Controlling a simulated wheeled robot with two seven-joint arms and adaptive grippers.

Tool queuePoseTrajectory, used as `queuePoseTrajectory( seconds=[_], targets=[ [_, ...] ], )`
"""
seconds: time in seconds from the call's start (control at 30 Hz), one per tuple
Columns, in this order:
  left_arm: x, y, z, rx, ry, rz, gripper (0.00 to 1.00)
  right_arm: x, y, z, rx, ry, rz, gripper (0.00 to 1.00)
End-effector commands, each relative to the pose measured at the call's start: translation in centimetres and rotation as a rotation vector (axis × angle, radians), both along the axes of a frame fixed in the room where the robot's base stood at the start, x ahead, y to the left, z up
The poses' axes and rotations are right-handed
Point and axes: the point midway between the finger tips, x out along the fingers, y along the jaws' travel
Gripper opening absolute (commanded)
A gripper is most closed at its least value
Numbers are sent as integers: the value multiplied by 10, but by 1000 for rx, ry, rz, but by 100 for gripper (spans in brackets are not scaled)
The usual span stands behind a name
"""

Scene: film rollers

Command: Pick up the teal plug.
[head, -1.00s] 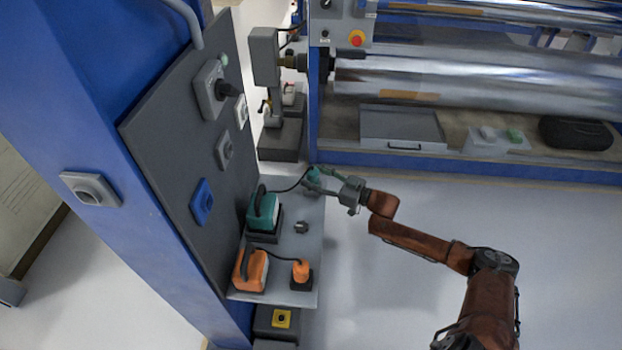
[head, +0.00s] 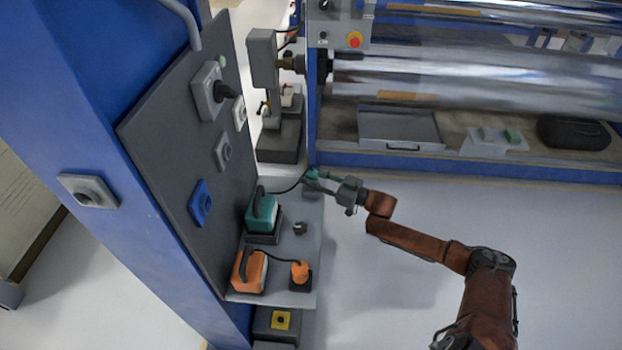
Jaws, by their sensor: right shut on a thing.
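The teal plug (head: 311,176) is at the far right corner of the grey shelf, on a dark cable that runs left to the teal box (head: 262,212). My right gripper (head: 322,181) reaches in from the right and is shut on the plug, partly hiding it. The plug appears just above a small grey holder (head: 312,193); whether they touch is hard to tell. My left gripper is not in view.
An orange box (head: 250,271) and orange plug (head: 300,270) stand at the shelf's (head: 311,232) near end. A small dark piece (head: 300,228) lies mid-shelf. The dark panel (head: 170,130) with sockets rises on the left. The roller machine (head: 460,165) stands behind. Open floor lies right.

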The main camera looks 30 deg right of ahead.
Motion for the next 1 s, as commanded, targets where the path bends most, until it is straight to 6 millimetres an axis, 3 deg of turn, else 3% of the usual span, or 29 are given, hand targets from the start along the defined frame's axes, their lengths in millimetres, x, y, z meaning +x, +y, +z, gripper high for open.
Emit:
queuePoseTrajectory(
  seconds=[0.37,0.63,0.9,1.0],
  targets=[
    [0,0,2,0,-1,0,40,0,-1,4,0,-1,-1,0],
    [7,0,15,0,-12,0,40,-1,0,40,-1,-5,1,0],
    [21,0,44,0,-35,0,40,-46,25,98,2,-3,2,0],
    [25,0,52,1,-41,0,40,-70,37,107,4,-1,1,0]
  ],
)
